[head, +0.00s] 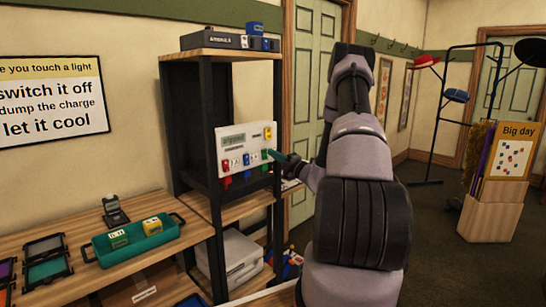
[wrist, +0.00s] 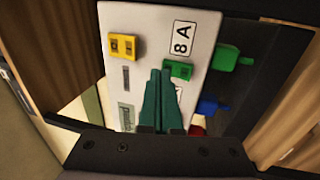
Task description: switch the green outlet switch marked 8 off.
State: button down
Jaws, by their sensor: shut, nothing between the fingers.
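The white outlet panel (head: 230,160) stands on the black rack, and it fills the middle of the wrist view (wrist: 150,20). Whether the switch is on or off cannot be told. My gripper (wrist: 160,73) is shut and empty, its green fingertips at the left edge of the green switch. I cannot tell whether they touch it. In the head view my gripper (head: 278,156) is at the panel's right side, in front of the green switch.
A yellow switch (wrist: 124,46) sits left of my fingers. A green plug (wrist: 225,57) and a blue plug (wrist: 208,107) stick out at the panel's edge. Black rack posts (head: 214,220) flank the panel. A teal tray (head: 125,252) stands on the bench at left.

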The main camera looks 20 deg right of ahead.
jog(key=r+v, duration=0.1)
jog(key=v, duration=1.1)
jog(key=shift+r, duration=0.2)
jog(key=shift+s+d, duration=0.1)
jog(key=shift+d, duration=0.1)
jog(key=shift+a+r, duration=0.1)
jog(key=s+a+r+n+g+y, duration=0.35)
jog(key=a+r+n+g, duration=0.25)
jog(key=a+n, duration=0.35)
jog(key=s+a+r+n+g+y, duration=0.3)
jog(key=a+r+n+g+y, duration=0.25)
jog(key=a+n, duration=0.4)
jog(key=s+a+r+n+g+h, duration=0.4)
jog(key=s+a+n+g+h, duration=0.25)
jog(key=s+n, duration=0.45)
jog(key=s+d+r+n+t+h, duration=0.3)
jog(key=s+r+n+t+h, duration=0.3)
jog(key=n, duration=0.9)
notch_tip(320, 180, up, 2)
jog(key=s+h, duration=0.1)
jog(key=s, duration=0.1)
jog(key=shift+s+n, duration=0.35)
jog(key=shift+n, duration=0.05)
